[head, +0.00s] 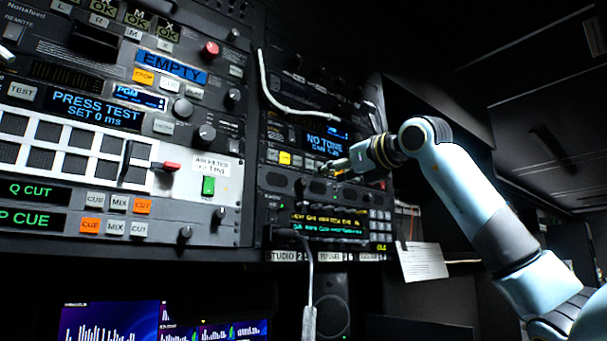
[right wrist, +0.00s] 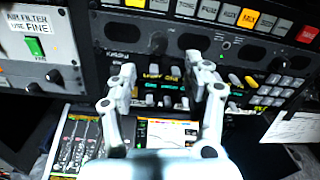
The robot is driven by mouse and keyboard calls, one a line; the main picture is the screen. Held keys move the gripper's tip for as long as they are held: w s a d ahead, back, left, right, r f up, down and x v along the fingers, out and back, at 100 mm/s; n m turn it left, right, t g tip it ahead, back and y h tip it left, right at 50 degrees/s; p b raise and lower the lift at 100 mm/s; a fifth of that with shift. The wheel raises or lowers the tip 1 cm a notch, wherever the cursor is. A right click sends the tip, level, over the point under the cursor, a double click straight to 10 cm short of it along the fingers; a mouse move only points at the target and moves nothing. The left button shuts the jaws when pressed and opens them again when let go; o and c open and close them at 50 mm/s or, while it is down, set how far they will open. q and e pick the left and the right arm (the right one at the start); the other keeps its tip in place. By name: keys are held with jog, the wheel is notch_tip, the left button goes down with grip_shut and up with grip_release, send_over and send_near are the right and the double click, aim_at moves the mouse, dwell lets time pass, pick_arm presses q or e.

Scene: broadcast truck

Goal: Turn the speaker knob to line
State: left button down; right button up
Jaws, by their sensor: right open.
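My right gripper (head: 330,168) reaches in from the right to the front of the right-hand rack, just below its row of lit buttons. In the right wrist view the right gripper (right wrist: 163,72) is open, its two grey fingers apart with nothing held between them. In the head view the gripper covers part of that panel. My left gripper is not in view.
A "NO TONE" display (head: 326,142) sits above the gripper, and a green-and-yellow text display (head: 328,221) with a keypad (head: 380,226) below it. A paper note (head: 422,261) hangs at right.

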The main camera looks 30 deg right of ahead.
aim_at(305, 182)
jog(key=w+p, duration=0.1)
jog(key=w, duration=0.3)
jog(key=w+p, duration=0.2)
jog(key=w, duration=0.1)
jog(key=shift+w+a+r, duration=0.1)
jog(key=shift+w+a, duration=0.1)
jog(key=shift+w, duration=0.15)
jog(key=shift+w+p, duration=0.4)
jog(key=shift+w, duration=0.15)
jog(key=shift+c, duration=0.2)
grip_shut()
